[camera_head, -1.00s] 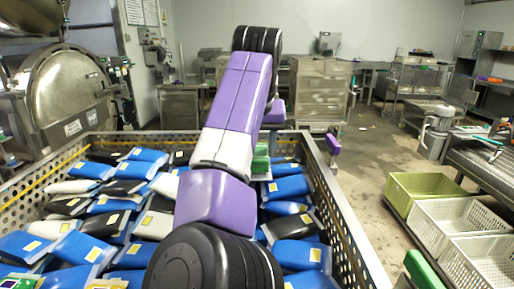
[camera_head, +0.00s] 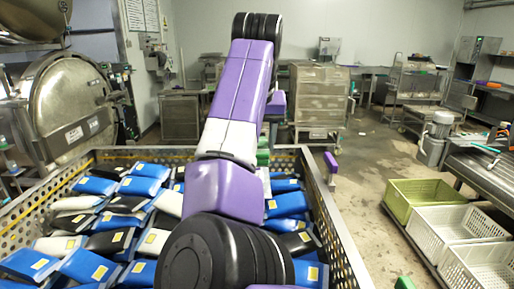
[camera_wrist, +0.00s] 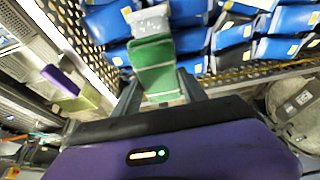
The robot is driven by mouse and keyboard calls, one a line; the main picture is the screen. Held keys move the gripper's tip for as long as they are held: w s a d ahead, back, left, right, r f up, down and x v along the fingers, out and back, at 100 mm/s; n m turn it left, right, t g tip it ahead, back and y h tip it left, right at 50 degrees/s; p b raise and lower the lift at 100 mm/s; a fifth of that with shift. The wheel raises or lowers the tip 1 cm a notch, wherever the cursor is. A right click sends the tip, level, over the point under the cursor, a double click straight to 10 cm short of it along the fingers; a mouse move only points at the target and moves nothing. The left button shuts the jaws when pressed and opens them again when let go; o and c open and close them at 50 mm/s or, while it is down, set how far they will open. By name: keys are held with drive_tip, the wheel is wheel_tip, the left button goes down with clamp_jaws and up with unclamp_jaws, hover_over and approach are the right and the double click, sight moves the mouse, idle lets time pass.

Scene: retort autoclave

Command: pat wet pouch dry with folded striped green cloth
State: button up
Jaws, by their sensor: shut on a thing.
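The green cloth (camera_wrist: 153,66) is folded and sits between the fingers of my gripper (camera_wrist: 158,92) in the wrist view. My gripper is shut on it. A silvery white, shiny pouch (camera_wrist: 149,20) lies just beyond the cloth's far end, over blue pouches. I cannot tell whether cloth and pouch touch. In the head view, a small part of the green cloth (camera_head: 263,157) shows beside my purple arm.
A perforated metal crate (camera_head: 343,244) holds many blue, black and white pouches (camera_head: 146,170). Green and white plastic crates (camera_head: 425,190) stand on the right. A round retort door (camera_head: 72,105) stands at the left. The floor between is open.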

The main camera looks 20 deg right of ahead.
idle(0.7)
drive_tip(key=shift+x, duration=3.1)
drive_tip(key=shift+f, duration=0.55)
drive_tip(key=shift+r, duration=3.55)
drive_tip(key=shift+d, duration=0.1)
